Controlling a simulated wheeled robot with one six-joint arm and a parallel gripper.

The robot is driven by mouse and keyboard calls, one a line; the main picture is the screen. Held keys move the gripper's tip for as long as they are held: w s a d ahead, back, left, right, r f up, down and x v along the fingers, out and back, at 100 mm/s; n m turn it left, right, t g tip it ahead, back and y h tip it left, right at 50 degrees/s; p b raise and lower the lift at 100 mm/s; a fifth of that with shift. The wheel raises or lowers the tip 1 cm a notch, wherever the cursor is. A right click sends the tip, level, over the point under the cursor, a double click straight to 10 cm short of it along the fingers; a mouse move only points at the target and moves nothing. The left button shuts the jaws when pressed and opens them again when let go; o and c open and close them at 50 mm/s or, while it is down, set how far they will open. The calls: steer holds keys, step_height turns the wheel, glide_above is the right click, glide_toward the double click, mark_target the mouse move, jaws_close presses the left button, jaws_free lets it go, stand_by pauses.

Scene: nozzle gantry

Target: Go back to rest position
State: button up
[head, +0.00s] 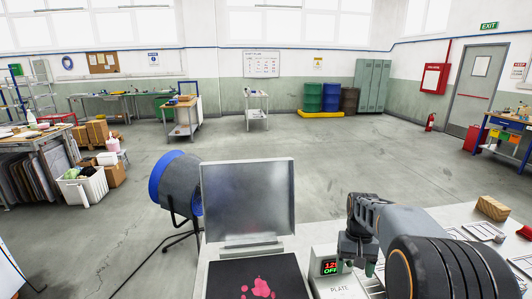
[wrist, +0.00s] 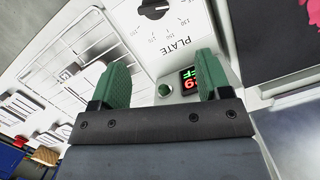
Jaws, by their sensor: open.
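My gripper (head: 358,262) hangs at the front right of the head view, over the bench beside a control box labelled PLATE (head: 340,290). In the wrist view its two green fingers (wrist: 160,72) are spread apart with nothing held between them. Past the fingers, the control box (wrist: 172,45) shows a black knob (wrist: 153,9), a small round green button (wrist: 165,90) and a lit red and green display (wrist: 190,78). The display also shows in the head view (head: 330,267), reading OFF on its lower line. My arm hides part of the box and bench.
Left of the box are a black plate with pink blobs (head: 258,280) and an upright grey panel (head: 248,196). A blue-and-grey drum fan (head: 176,184) stands further left. The floor behind is mostly clear.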

steer(key=s+a+r+n+t, duration=0.1)
steer(key=s+a+r+t, duration=0.1)
steer(key=s, duration=0.5)
steer(key=s+a+r+n+t, duration=0.1)
steer(key=s+a+r+t, duration=0.2)
steer(key=s+a, duration=0.3)
steer(key=shift+s+a+t, duration=0.35)
steer(key=shift+s+t, duration=0.4)
steer(key=shift+t, duration=0.05)
